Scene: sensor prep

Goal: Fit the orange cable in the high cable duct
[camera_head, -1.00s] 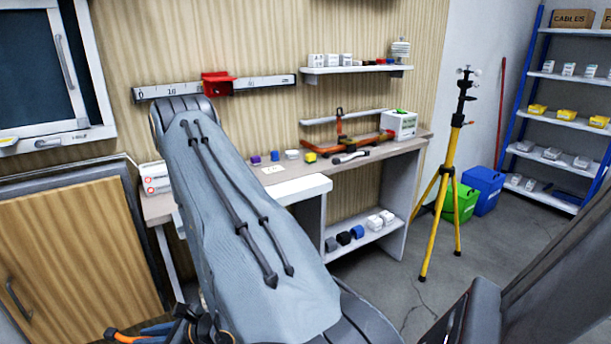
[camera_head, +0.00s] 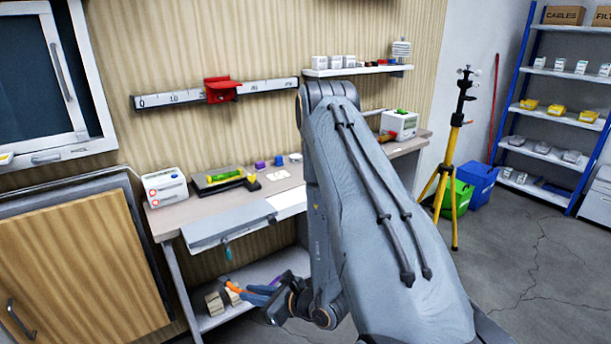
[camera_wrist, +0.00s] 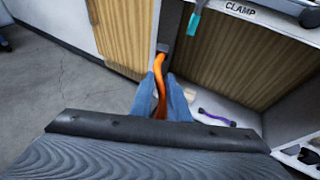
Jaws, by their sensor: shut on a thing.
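The orange cable (camera_wrist: 160,70) runs out from between the blue fingers of my gripper (camera_wrist: 163,80) in the wrist view; its far end lies near a dark grey piece beside the wooden panel. Whether they touch is unclear. In the head view my gripper (camera_head: 240,291) is low in front of the bench's lower shelf, with a short orange bit of the cable (camera_head: 232,286) at its tips. My gripper is shut on the cable. I cannot pick out the high cable duct with certainty; my arm covers part of the wall and bench.
The bench top (camera_head: 185,215) carries a white box (camera_head: 165,187) and a yellow-green level (camera_head: 222,178). A teal item (camera_head: 227,250) hangs below the bench's front edge. A purple cable (camera_wrist: 215,117) lies on the lower shelf. A yellow tripod (camera_head: 447,190) stands right.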

